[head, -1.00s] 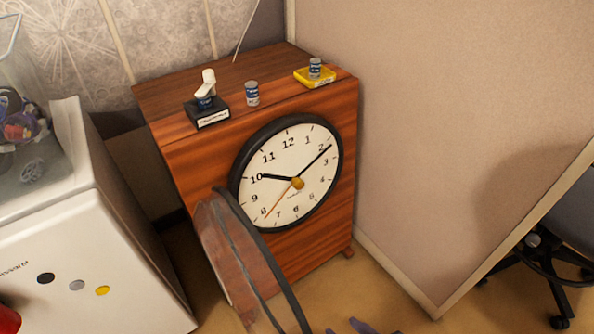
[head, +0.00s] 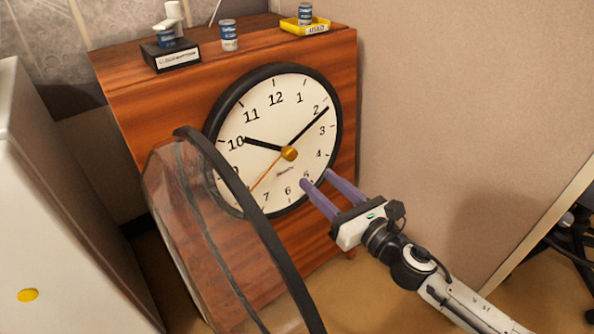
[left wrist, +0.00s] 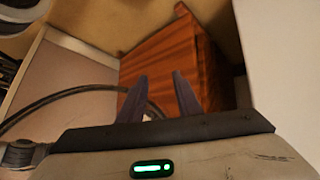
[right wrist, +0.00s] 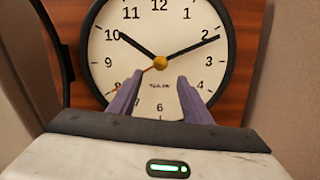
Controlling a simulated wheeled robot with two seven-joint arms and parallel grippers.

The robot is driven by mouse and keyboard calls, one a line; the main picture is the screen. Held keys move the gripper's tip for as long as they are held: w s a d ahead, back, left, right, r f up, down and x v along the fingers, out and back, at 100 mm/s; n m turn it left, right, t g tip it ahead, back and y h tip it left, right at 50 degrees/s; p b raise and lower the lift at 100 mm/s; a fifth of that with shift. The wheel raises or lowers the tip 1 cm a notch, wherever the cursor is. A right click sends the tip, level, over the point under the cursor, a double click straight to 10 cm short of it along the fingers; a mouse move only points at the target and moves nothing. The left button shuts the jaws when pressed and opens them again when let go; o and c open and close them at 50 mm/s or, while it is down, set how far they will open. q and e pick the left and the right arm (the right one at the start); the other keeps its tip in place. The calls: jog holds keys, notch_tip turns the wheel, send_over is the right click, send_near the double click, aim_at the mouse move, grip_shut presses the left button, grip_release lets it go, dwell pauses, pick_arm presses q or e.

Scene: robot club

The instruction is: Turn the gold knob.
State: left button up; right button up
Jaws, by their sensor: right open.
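The gold knob (head: 289,153) sits at the centre of the white clock face (head: 265,125), where the hands meet, on the front of a wooden cabinet. The knob also shows in the right wrist view (right wrist: 160,63), above and between the fingertips. My right gripper (head: 316,177) is open and empty, its purple fingers pointing at the clock just below and right of the knob, apart from it. My left gripper (left wrist: 161,92) shows only in the left wrist view, its two fingers spread and nothing between them, with the cabinet's wooden side beyond.
The clock's clear cover with a black rim (head: 240,205) hangs open to the left. On the cabinet top (head: 120,62) stand a black box (head: 171,55), a can (head: 228,35) and a yellow tray (head: 305,26) with another can. A partition (head: 450,90) stands close on the right.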

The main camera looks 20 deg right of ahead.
aim_at(292, 156)
jog(key=b+x, duration=0.1)
jog(key=x, duration=0.8)
jog(key=shift+w+a, duration=0.1)
jog(key=shift+w, duration=0.3)
jog(key=c, duration=1)
